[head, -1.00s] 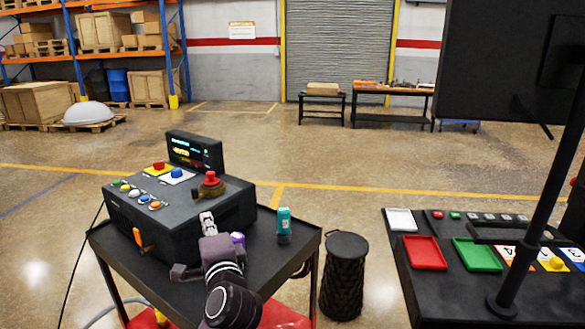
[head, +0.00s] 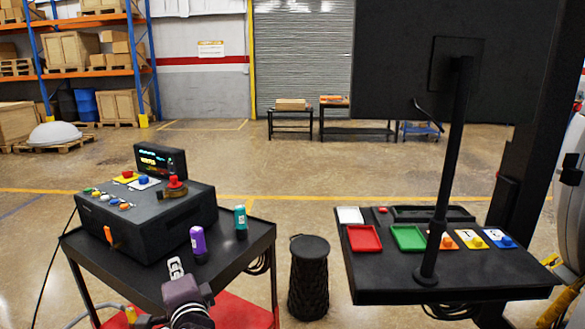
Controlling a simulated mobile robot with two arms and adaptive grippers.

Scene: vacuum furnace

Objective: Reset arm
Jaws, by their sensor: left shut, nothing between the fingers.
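My left gripper (head: 176,268) shows at the lower left of the head view, its arm coming up from the bottom edge. It is shut and empty, in front of the black cart (head: 240,254). A black control box (head: 146,218) with coloured buttons, a red emergency stop (head: 175,184) and a small lit display (head: 160,161) sits on the cart. A purple bottle (head: 197,243) and a teal bottle (head: 241,222) stand upright on the cart, apart from the gripper. My right gripper is not in view.
A black console (head: 385,279) with red and green trays and a monitor (head: 410,65) on a pole stands at right. A dark ribbed bin (head: 309,277) stands between cart and console. Shelves (head: 90,70) and a shutter (head: 303,55) are behind. Floor beyond the cart is clear.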

